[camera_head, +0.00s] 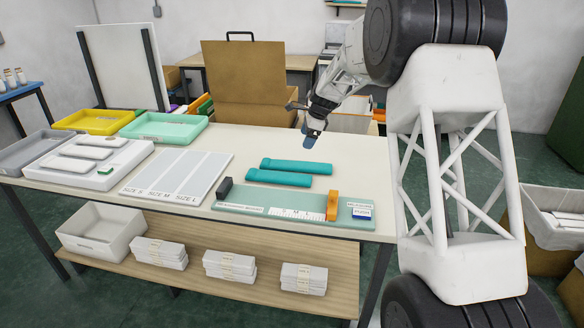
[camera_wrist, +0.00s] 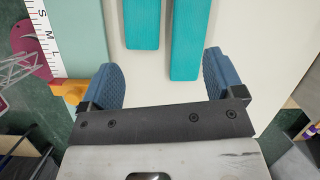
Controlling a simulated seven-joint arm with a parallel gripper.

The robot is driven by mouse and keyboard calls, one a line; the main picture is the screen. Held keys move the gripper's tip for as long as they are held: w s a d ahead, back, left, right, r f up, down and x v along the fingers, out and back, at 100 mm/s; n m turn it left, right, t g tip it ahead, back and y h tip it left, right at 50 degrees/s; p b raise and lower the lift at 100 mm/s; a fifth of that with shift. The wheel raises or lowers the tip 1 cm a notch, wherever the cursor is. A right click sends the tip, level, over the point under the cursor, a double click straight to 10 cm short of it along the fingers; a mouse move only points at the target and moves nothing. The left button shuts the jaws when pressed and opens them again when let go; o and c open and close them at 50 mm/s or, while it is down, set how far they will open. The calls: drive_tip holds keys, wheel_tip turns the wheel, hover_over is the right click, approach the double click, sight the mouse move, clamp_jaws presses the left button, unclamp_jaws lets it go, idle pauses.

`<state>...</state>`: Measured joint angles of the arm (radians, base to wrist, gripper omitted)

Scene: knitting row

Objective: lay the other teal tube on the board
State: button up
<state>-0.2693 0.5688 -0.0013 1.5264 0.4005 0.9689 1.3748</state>
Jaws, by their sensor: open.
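Two teal tubes lie side by side on the table. The far tube (camera_head: 296,166) also shows in the wrist view (camera_wrist: 187,42). The near tube (camera_head: 279,178) also shows in the wrist view (camera_wrist: 142,22). In front of them lies a pale green measuring board (camera_head: 240,197) with a ruler scale, a dark block at its left end and an orange block (camera_head: 332,206) toward its right. A white board (camera_head: 178,175) marked SIZE S, SIZE M and SIZE L lies to the left, with no tube on it. My gripper (camera_wrist: 163,76) is open and empty, above the table beyond the tubes' right ends (camera_head: 312,136).
A white tray (camera_head: 90,163) with pale pieces, a grey tray (camera_head: 37,150), a yellow tray (camera_head: 92,121) and a green tray (camera_head: 165,127) fill the table's left. A cardboard box (camera_head: 243,80) stands behind. The tabletop right of the tubes looks clear.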

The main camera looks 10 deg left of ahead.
drive_tip(key=m, duration=0.2)
approach(284, 163)
drive_tip(key=shift+a+f+y, duration=0.15)
drive_tip(key=shift+f+y, duration=0.15)
drive_tip(key=shift+f, duration=0.4)
drive_tip(key=shift+x, duration=1.3)
drive_tip(key=shift+s+f, duration=0.1)
drive_tip(key=shift+x, duration=2.55)
drive_tip(key=c, duration=0.7)
